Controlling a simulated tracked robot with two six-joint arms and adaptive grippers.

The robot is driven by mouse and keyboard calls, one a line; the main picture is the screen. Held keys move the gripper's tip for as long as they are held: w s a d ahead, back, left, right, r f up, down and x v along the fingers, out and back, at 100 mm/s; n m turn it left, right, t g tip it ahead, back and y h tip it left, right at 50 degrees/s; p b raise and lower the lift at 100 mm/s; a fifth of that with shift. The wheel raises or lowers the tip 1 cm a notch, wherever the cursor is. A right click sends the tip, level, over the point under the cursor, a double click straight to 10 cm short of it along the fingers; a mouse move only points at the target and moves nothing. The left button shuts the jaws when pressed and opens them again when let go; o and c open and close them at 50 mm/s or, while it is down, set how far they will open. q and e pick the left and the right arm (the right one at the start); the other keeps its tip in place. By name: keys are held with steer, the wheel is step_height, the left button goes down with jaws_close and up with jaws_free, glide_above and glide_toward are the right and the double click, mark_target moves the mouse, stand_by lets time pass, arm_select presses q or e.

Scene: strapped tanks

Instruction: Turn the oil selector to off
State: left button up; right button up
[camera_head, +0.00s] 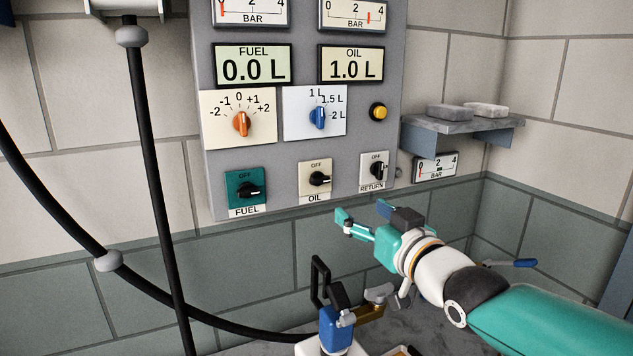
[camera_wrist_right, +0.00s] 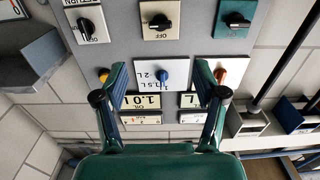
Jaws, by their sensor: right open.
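The oil selector (camera_head: 319,179) is a black knob on a cream plate, with OFF printed above it and OIL below. Its handle lies roughly sideways, not up at OFF. In the right wrist view the oil selector (camera_wrist_right: 159,22) appears upside down at the top middle. My right gripper (camera_head: 364,215) is teal, open and empty, below and to the right of the selector in the head view. In the right wrist view its two fingers (camera_wrist_right: 160,82) are spread wide, with the blue knob (camera_wrist_right: 162,76) visible between them. My left gripper is not in view.
The fuel selector (camera_head: 248,190) is left of the oil one, and the return selector (camera_head: 376,169) is right. An orange knob (camera_head: 240,123) sits above. A shelf (camera_head: 455,124) and black hoses (camera_head: 155,170) flank the panel. A blue fixture (camera_head: 335,325) stands below.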

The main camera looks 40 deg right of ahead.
mark_target(321, 182)
steer(key=p+x, duration=0.5)
steer(key=x, duration=0.9)
steer(key=shift+w, duration=0.2)
steer(key=shift+p+x, duration=0.3)
steer(key=shift+x, duration=0.5)
steer(key=shift+f, duration=0.15)
